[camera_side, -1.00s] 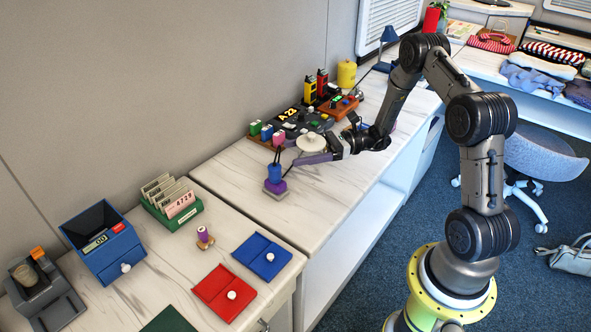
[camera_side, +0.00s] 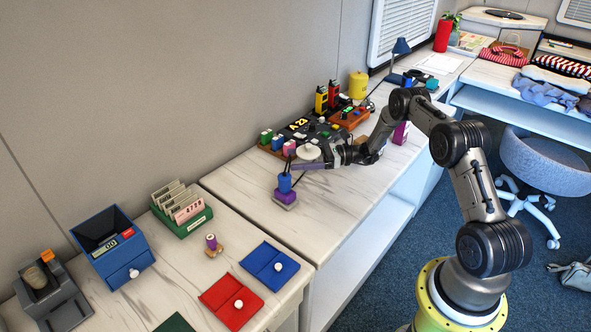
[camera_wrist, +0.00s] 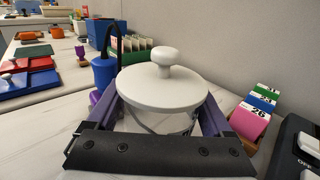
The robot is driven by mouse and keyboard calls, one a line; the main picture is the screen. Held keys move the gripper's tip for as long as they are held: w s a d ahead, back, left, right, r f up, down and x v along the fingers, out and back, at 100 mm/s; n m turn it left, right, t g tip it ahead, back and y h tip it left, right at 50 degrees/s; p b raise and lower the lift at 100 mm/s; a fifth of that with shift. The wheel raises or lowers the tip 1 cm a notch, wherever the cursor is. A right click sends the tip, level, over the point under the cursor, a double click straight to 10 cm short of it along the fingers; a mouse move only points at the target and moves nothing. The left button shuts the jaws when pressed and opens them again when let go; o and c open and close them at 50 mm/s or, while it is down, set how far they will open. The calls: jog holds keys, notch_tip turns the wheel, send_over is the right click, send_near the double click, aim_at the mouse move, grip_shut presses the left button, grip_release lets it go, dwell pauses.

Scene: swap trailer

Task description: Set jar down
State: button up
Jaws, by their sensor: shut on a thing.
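The jar has a pale grey lid with a round knob and a clear body. In the wrist view the jar (camera_wrist: 165,88) stands upright between the two purple fingers of my gripper (camera_wrist: 172,125), which is shut around its body. In the side view the jar's lid (camera_side: 308,152) shows just above my gripper (camera_side: 303,165), over the far white counter. The jar's base is hidden, so I cannot tell whether it touches the counter.
A blue cylinder (camera_side: 284,183) with black stems on a purple block stands close left of the jar. Pink, blue and green numbered blocks (camera_wrist: 255,112) and a black console (camera_side: 318,130) lie behind. The counter's front (camera_side: 335,205) is clear.

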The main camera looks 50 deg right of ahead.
jog(key=shift+w+d+f, duration=0.2)
jog(key=shift+w+f, duration=0.45)
jog(key=shift+f, duration=0.1)
jog(key=shift+w+f, duration=0.15)
jog(key=shift+f, duration=1.6)
jog(key=shift+f, duration=0.1)
jog(key=o, duration=1.3)
jog(key=shift+o, duration=0.2)
